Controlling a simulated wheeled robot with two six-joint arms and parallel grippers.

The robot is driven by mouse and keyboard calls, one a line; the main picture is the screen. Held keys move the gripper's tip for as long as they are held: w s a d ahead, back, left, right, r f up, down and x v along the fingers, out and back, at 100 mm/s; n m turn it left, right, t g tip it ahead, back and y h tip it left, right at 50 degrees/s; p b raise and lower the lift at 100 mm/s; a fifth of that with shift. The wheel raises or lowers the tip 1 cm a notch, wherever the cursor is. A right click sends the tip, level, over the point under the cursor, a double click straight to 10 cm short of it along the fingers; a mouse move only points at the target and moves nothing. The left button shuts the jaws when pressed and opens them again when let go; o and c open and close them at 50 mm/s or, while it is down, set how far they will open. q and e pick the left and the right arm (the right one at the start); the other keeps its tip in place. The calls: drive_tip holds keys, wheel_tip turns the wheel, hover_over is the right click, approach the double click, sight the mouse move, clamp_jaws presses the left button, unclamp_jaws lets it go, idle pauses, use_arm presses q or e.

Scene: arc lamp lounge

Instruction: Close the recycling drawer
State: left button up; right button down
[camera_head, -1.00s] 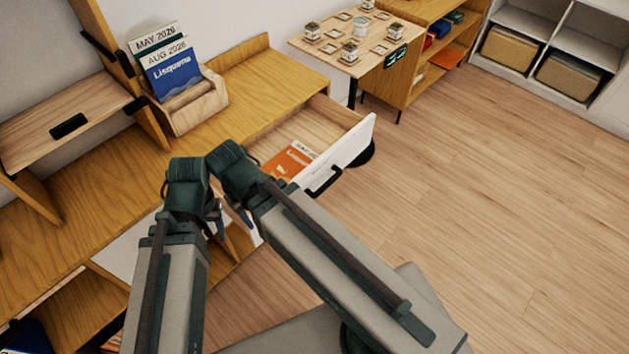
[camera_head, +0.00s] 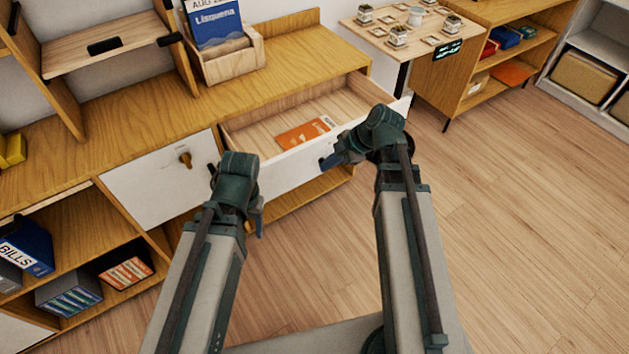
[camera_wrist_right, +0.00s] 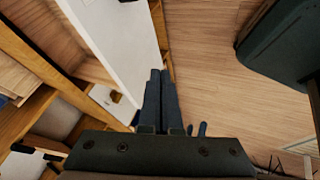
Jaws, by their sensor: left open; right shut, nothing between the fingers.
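The open drawer (camera_head: 262,139) sticks out from the wooden cabinet, with a white front and an orange booklet (camera_head: 305,132) lying inside. My right gripper (camera_head: 330,160) is shut and empty, close in front of the drawer's white front, partly covering it; the handle cannot be made out. In the right wrist view its closed fingers (camera_wrist_right: 160,78) lie beside a white panel (camera_wrist_right: 118,38), and contact cannot be told. My left gripper (camera_head: 236,196) is open and empty, left of the open drawer and in front of a closed white panel (camera_head: 160,182) with a key-like brass piece.
A wooden holder (camera_head: 232,68) with brochures stands on the cabinet top. Lower shelves at left hold a blue binder (camera_head: 27,246) and boxes. A small table (camera_head: 385,30) with jars stands behind. The floor (camera_head: 510,190) at right is clear.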

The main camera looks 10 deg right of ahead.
use_arm(q)
wheel_tip(320, 180, down, 9)
drive_tip(key=b, duration=0.8)
drive_tip(key=shift+s+d+r, duration=0.15)
drive_tip(key=shift+s+d, duration=0.05)
drive_tip(key=shift+s, duration=0.15)
use_arm(e)
drive_tip(key=shift+n+t, duration=0.3)
drive_tip(key=shift+n, duration=0.3)
drive_tip(key=shift+w+a+f, duration=0.8)
drive_tip(key=shift+w+f, duration=0.35)
drive_tip(key=shift+f, duration=0.2)
drive_tip(key=shift+w+a+f, duration=0.8)
drive_tip(key=shift+w+f, duration=0.4)
drive_tip(key=shift+f, duration=0.15)
drive_tip(key=shift+w+a+f, duration=0.8)
drive_tip(key=shift+w+f, duration=0.35)
drive_tip(key=shift+f, duration=0.2)
drive_tip(key=w+a, duration=0.2)
drive_tip(key=w, duration=0.5)
drive_tip(key=w+a, duration=0.3)
drive_tip(key=w, duration=0.5)
drive_tip(key=w+a, duration=0.3)
drive_tip(key=w, duration=0.4)
drive_tip(key=shift+w+a, duration=0.15)
drive_tip(key=shift+w, duration=0.2)
use_arm(q)
drive_tip(key=shift+s, duration=0.1)
use_arm(e)
drive_tip(key=shift+w, duration=0.25)
